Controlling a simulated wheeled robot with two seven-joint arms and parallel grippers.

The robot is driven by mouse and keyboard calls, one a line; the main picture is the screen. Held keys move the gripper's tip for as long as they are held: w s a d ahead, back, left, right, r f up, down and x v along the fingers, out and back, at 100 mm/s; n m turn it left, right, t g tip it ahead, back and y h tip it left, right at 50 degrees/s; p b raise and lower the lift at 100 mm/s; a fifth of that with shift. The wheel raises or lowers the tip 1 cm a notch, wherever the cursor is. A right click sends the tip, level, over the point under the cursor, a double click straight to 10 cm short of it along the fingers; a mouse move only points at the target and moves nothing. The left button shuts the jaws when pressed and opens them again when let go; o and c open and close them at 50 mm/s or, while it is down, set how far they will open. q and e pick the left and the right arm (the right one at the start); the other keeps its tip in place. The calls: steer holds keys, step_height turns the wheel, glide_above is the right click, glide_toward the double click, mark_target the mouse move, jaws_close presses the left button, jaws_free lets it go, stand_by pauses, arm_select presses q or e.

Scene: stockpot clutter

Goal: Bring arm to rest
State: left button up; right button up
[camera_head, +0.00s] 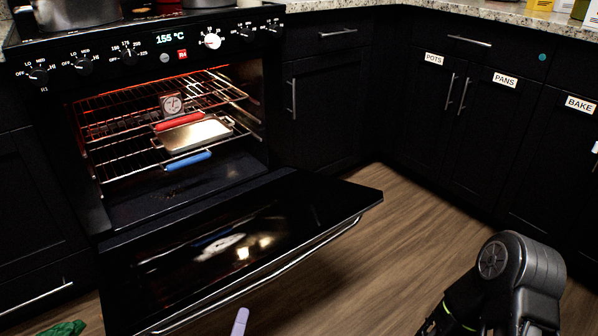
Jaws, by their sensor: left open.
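A dark, rounded arm link of mine (520,262) fills the lower right corner, over the wood floor. It is clear of the oven door and the cabinets. Darker parts with yellow-green bits show beside it at the bottom edge. My left gripper is open, but its fingertips cannot be made out clearly, and I see nothing held. My right gripper cannot be made out.
The oven door (240,240) hangs open at left. A lilac strip (240,322) and green item (62,328) show below. Floor right of the door is free.

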arm_select(q)
steer(key=s+d+f+m+g+h+p, duration=0.1)
steer(key=s+d+f+m+g+h, duration=0.3)
steer(key=d+f+m+g, duration=0.45)
steer(key=s+a+f+m+g+y+p, duration=0.2)
steer(key=s+a+f+g+y, duration=0.15)
steer(key=s+f+g, duration=0.5)
steer(key=s+r+g+p, duration=0.1)
steer(key=s+r+p, duration=0.1)
steer(key=r+p, duration=1.6)
steer(key=s+d+r+g+p, duration=0.1)
steer(key=s+r+p, duration=0.2)
steer(key=r+p, duration=1.6)
step_height(320, 180, up, 2)
steer(key=shift+s+d+r+g+p, duration=0.2)
steer(key=shift+s+r+g+p, duration=0.05)
steer(key=shift+s+g+p, duration=0.1)
arm_select(e)
steer(key=s+a+r, duration=0.1)
steer(key=s+r, duration=0.1)
steer(key=r, duration=1.8)
steer(key=s+r+g, duration=0.1)
steer(key=r, duration=1.9)
steer(key=shift+s+a+r+n, duration=0.15)
steer(key=shift+s+a+n, duration=0.15)
steer(key=shift+s+a, duration=0.05)
